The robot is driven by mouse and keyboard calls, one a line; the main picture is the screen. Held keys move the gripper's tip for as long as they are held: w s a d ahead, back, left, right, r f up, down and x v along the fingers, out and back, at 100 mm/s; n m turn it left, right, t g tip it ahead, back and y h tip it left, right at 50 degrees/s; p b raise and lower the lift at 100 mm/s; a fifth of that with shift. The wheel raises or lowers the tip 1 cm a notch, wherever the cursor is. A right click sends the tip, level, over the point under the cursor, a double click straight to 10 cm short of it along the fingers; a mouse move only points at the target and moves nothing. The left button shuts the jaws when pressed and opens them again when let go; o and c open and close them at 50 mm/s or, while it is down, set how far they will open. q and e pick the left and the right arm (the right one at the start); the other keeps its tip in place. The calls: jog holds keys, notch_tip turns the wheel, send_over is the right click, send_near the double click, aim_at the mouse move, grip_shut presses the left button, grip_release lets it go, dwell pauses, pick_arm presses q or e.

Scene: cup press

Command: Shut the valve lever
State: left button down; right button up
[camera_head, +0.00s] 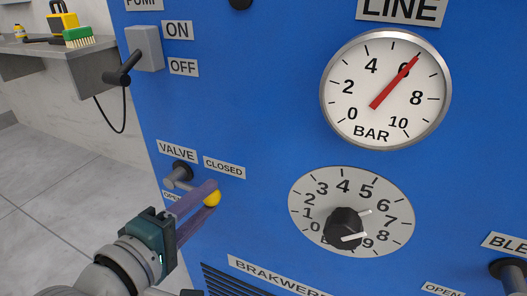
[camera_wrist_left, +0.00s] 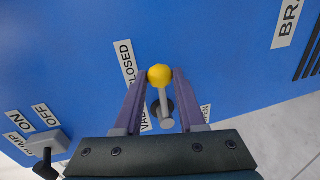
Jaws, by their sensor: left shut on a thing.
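The valve lever (camera_head: 180,183) is on the left of the blue panel, under the VALVE label (camera_head: 177,151). It ends in a yellow ball knob (camera_head: 213,198) and points right and slightly down. The CLOSED label (camera_head: 224,167) is above and right of the lever; a partly hidden OPEN label (camera_head: 171,196) is below its pivot. My left gripper (camera_head: 214,194) is shut on the yellow knob. In the left wrist view the knob (camera_wrist_left: 159,75) sits between both fingertips, with the grey lever shaft (camera_wrist_left: 165,101) behind it. My right gripper is not in view.
A pump switch (camera_head: 125,72) is above the valve. A pressure gauge (camera_head: 385,90) reads near 6 bar. A numbered dial (camera_head: 346,228) is right of the lever. A bleed handle (camera_head: 508,270) is at lower right. A shelf (camera_head: 40,45) with tools is at far left.

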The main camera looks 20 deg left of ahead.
pick_arm(q)
jog(key=c, duration=0.5)
grip_release()
jog(key=shift+s, duration=0.15)
jog(key=p+v, duration=0.3)
jog(key=v, duration=0.6)
jog(key=shift+s, duration=0.35)
jog(key=shift+r, duration=0.25)
